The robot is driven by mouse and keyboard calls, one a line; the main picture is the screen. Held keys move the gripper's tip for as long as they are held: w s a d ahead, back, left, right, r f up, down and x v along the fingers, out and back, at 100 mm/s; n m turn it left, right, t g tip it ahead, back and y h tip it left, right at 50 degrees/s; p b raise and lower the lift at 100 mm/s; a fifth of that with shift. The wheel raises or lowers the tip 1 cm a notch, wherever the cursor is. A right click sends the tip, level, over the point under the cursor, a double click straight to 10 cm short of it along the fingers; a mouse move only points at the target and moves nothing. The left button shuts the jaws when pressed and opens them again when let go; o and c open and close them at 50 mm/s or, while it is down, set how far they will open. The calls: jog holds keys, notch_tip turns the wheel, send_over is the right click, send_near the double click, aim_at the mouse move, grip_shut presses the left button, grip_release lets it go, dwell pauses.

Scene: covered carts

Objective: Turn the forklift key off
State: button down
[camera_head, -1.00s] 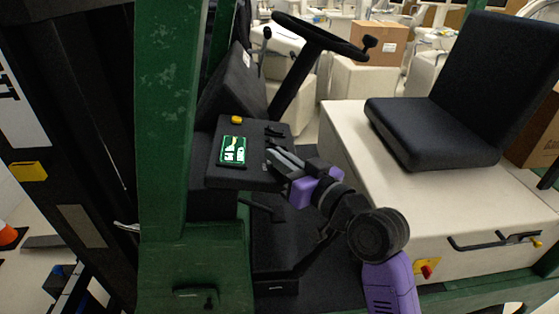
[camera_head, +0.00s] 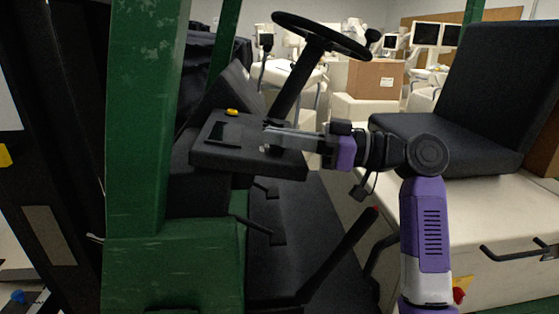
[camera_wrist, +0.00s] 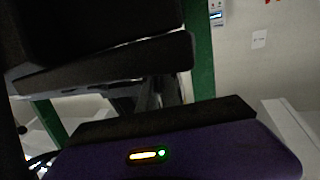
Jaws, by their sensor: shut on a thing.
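The forklift's black control panel (camera_head: 203,158) sits left of the steering column, with a dark display (camera_head: 223,133) on its top. My gripper (camera_head: 270,137) reaches in from the right, level over the panel's right part, and is shut at the key. The key itself is hidden by the fingers, so its angle does not show. In the wrist view my purple wrist housing fills the bottom, and a dark panel edge (camera_wrist: 110,72) crosses above it; the fingertips are too dark to make out.
The steering wheel (camera_head: 320,35) stands above and behind the panel. The black seat (camera_head: 440,140) is at right on a cream body. A green post (camera_head: 145,100) is close on the left. Pedals and levers (camera_head: 335,262) lie below the panel.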

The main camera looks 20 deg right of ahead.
jog(key=shift+n+g+y+b, duration=1.1)
jog(key=shift+n+g, duration=0.4)
jog(key=shift+g, duration=0.6)
jog(key=shift+n+g, duration=0.3)
jog(key=c, duration=1.6)
grip_release()
jog(key=shift+o, duration=0.2)
jog(key=shift+d, duration=0.1)
jog(key=v, duration=0.7)
jog(key=shift+d+b, duration=0.2)
jog(key=shift+b, duration=0.25)
jog(key=shift+s, duration=0.1)
jog(key=shift+s, duration=0.1)
